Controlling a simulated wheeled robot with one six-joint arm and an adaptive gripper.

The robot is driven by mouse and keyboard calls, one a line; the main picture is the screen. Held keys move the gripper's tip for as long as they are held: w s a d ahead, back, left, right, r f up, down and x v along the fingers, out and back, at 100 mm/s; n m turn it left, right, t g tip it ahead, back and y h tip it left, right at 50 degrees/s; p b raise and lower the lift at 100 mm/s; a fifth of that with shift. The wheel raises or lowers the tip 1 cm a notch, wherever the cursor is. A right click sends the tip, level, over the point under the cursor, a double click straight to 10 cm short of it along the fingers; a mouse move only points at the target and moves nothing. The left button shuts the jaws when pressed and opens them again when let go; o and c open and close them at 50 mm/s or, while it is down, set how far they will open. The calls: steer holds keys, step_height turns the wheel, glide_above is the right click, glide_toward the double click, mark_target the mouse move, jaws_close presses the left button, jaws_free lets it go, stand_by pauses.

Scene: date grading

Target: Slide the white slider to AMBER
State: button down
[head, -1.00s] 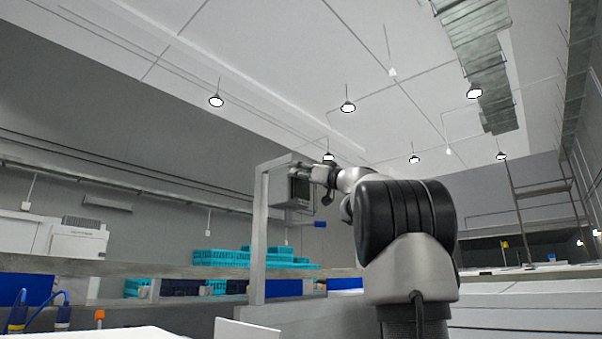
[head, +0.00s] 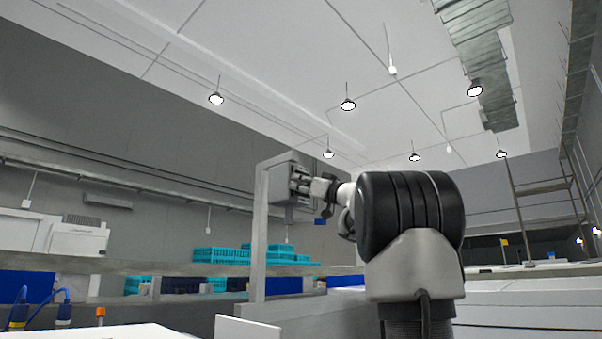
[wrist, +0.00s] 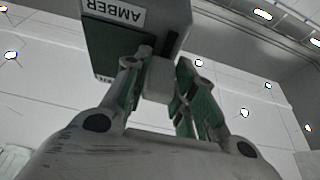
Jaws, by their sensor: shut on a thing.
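The white slider (wrist: 158,80) is a pale block in the wrist view, standing out from the underside of a grey box with a green face (wrist: 112,45). My gripper (wrist: 160,72) has one finger on each side of it and is shut on it. The AMBER label (wrist: 113,11) is on the box above and left of the slider. A second label (wrist: 103,78) is at the face's lower left, too small to read. In the head view, my gripper (head: 298,186) is at the box (head: 283,165) on its post; the slider cannot be made out there.
A grey upright post (head: 259,240) carries the box. Teal crates (head: 222,256) stand behind on a long grey ledge (head: 190,269). A white panel (head: 246,331) stands low in front. Lamps (head: 347,105) hang from the ceiling, and the air left of the post is open.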

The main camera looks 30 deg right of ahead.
steer(key=shift+f, duration=1.3)
steer(key=shift+w, duration=0.1)
steer(key=c, duration=1.2)
jaws_free()
steer(key=shift+o, duration=0.2)
steer(key=v, duration=1.2)
